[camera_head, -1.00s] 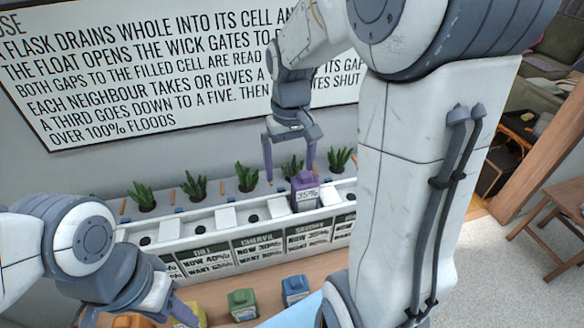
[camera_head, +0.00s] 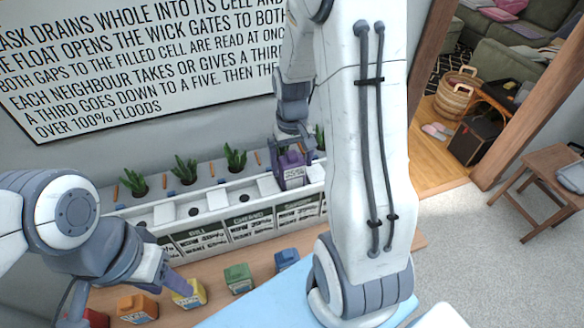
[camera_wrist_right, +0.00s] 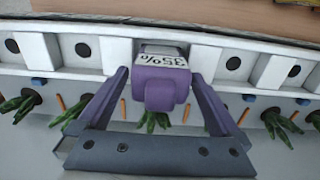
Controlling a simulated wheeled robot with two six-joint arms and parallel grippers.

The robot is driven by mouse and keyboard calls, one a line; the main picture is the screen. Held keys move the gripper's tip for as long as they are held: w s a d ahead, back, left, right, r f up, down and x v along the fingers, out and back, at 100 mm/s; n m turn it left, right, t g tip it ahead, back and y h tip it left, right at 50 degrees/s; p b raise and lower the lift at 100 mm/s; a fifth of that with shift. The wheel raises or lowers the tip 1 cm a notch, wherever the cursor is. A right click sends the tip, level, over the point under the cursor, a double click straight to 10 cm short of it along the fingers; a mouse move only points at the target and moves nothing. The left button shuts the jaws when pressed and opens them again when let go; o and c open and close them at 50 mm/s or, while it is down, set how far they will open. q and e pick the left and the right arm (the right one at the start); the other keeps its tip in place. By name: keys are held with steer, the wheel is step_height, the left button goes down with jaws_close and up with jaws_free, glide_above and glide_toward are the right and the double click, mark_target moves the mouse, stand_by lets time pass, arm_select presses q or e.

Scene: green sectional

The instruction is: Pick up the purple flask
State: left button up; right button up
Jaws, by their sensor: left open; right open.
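The purple flask (camera_head: 292,175) with a "35%" label stands in the white planter trough in the head view. It also shows in the right wrist view (camera_wrist_right: 163,85), between the two fingers. My right gripper (camera_head: 292,152) is open and straddles the flask from above, one finger on each side; in the right wrist view (camera_wrist_right: 160,78) small gaps seem to show beside the flask. My left gripper (camera_head: 128,290) is open and empty, low over the wooden bench, one finger close to the yellow flask (camera_head: 189,294).
Orange (camera_head: 138,309), green (camera_head: 238,278), blue (camera_head: 286,260) and red flasks line the bench. The trough (camera_head: 180,212) has labelled cells in front and potted plants (camera_head: 186,169) behind. A rules board (camera_head: 150,70) hangs above. A wooden stool (camera_head: 545,180) stands at right.

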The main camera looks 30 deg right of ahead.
steer(key=shift+f, duration=0.4)
steer(key=c, duration=1.4)
steer(key=shift+r, duration=0.15)
